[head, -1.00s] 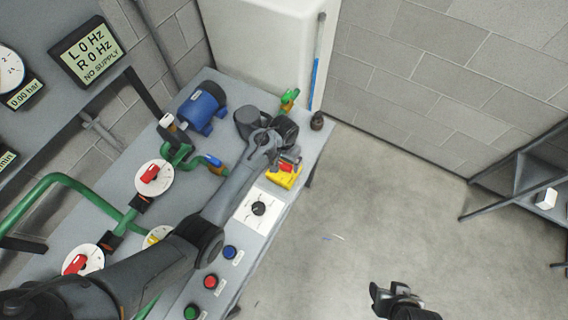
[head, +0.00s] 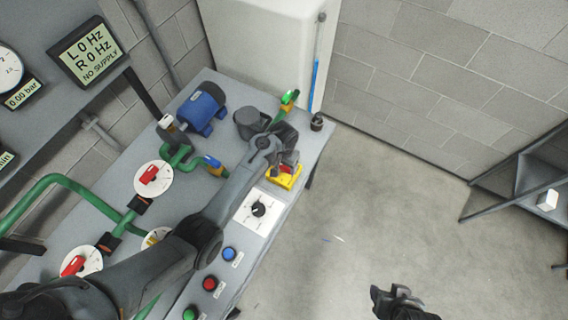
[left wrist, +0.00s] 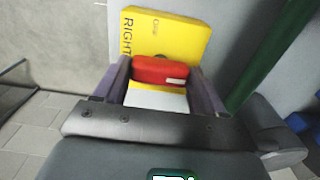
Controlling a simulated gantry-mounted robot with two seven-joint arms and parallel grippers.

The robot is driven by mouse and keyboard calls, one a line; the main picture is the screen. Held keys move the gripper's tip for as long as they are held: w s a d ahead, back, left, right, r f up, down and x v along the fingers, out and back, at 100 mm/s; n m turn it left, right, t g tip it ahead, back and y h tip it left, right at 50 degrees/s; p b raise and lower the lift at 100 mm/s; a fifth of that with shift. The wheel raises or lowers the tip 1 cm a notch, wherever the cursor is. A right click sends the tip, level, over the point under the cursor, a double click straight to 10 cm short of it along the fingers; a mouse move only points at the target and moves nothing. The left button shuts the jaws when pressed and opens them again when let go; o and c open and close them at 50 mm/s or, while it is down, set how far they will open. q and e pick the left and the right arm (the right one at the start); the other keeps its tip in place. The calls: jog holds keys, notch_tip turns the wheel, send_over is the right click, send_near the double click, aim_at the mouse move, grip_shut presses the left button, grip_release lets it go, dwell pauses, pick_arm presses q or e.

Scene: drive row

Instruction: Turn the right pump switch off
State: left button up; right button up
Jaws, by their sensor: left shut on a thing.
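The right pump switch is a yellow box (head: 284,183) near the right edge of the bench in the head view. In the left wrist view the yellow box (left wrist: 172,36) carries the word RIGHT and a red handle (left wrist: 160,69). My left gripper (left wrist: 158,78) has a finger on each side of the red handle and is shut on it. In the head view my left gripper (head: 283,163) partly hides the switch. My right gripper (head: 386,299) hangs over the floor at the bottom, away from the bench; its jaw opening is unclear.
A display (head: 89,52) reads L 0 Hz, R 0 Hz, NO SUPPLY. A blue motor (head: 204,104), green pipes (head: 75,186), a black knob (head: 259,209) and several push buttons (head: 210,283) crowd the bench (head: 316,150).

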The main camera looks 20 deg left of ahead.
pick_arm(q)
jog(key=shift+r+n+p, duration=0.2)
jog(key=shift+n+p, duration=0.3)
jog(key=shift+p, duration=0.3)
jog(key=shift+n+p, duration=1.05)
jog(key=shift+n, duration=0.15)
jog(key=shift+n+p, duration=0.65)
jog(key=shift+n, duration=0.25)
jog(key=n+p, duration=0.1)
jog(key=n, duration=0.1)
jog(key=shift+n, duration=0.4)
jog(key=n+p, duration=0.1)
jog(key=n, duration=0.3)
jog(key=shift+d+f+n, duration=0.1)
jog(key=shift+n, duration=0.2)
jog(key=n, duration=0.5)
jog(key=shift+n, duration=0.3)
jog(key=o, duration=1)
jog(key=shift+o, duration=0.2)
